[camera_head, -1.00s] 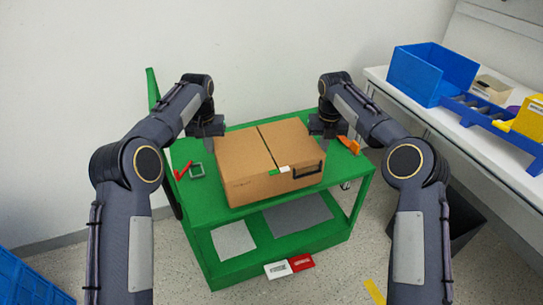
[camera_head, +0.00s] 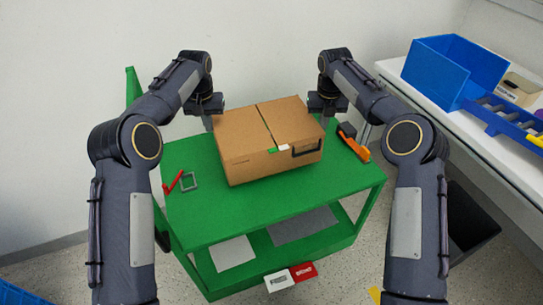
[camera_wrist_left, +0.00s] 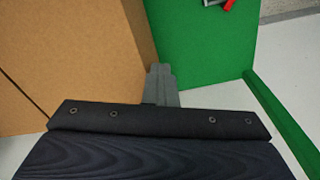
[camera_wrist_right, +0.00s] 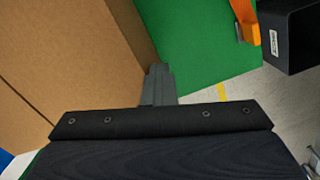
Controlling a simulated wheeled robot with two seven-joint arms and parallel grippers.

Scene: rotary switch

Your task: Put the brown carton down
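The brown carton (camera_head: 255,137), with a black handle on its front, is upright at the rear of the green cart's top (camera_head: 285,206) in the head view. I cannot tell whether its underside touches the cart. My left gripper (camera_head: 208,121) is at its left side and my right gripper (camera_head: 328,117) at its right side. Both grippers look shut, with their fingers together against or close beside the side walls, the carton between them. The carton also fills the left of the left wrist view (camera_wrist_left: 75,55) and of the right wrist view (camera_wrist_right: 75,50).
A red hook-shaped item (camera_head: 173,182) and a grey square frame (camera_head: 190,182) lie left on the cart. An orange tool (camera_head: 354,146) and a black block (camera_head: 347,130) are at its right. The cart's front top is clear. A white bench with a blue bin (camera_head: 452,72) stands right.

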